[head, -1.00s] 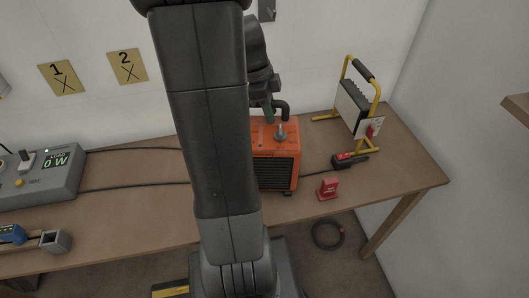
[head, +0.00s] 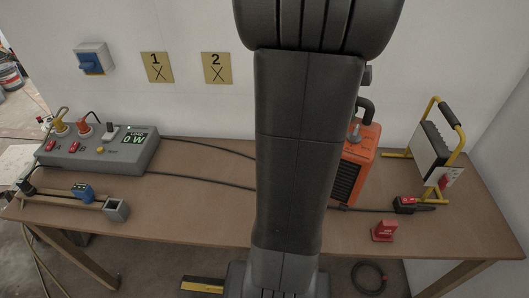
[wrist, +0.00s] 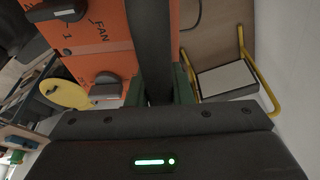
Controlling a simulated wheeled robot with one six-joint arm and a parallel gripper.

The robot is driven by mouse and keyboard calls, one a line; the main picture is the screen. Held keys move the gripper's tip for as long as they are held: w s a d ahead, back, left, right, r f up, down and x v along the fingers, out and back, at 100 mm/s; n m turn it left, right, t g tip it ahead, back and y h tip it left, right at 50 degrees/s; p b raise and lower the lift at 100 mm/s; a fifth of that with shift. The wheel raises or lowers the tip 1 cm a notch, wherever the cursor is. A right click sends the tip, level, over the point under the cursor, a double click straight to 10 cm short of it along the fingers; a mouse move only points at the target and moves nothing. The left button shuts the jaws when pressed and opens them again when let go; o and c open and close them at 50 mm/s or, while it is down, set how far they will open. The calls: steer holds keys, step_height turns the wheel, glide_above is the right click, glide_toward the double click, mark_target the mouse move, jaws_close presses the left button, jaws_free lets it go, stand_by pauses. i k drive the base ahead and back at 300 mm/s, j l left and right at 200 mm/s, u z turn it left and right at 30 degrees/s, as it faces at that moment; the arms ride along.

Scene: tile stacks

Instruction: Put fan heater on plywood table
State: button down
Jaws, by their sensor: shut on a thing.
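The fan heater (head: 357,168) is an orange box with a dark grille and a black handle, right of my arm in the head view. It stands slightly tilted and appears raised off the brown table (head: 200,215); my arm hides its left side. In the wrist view its orange face (wrist: 103,40) shows the word FAN and dark knobs. My gripper (wrist: 160,88), with green fingers, is shut on the black handle. I cannot tell whether the brown table is the plywood one.
A yellow-framed work lamp (head: 435,150) stands right of the heater. A red block (head: 384,231) and a red-black connector (head: 410,205) lie near the front right. A grey power meter (head: 100,150) is at the left. Cables cross the table. The front middle-left is clear.

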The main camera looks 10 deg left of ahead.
mark_target(210, 195)
steer(key=k, duration=1.45)
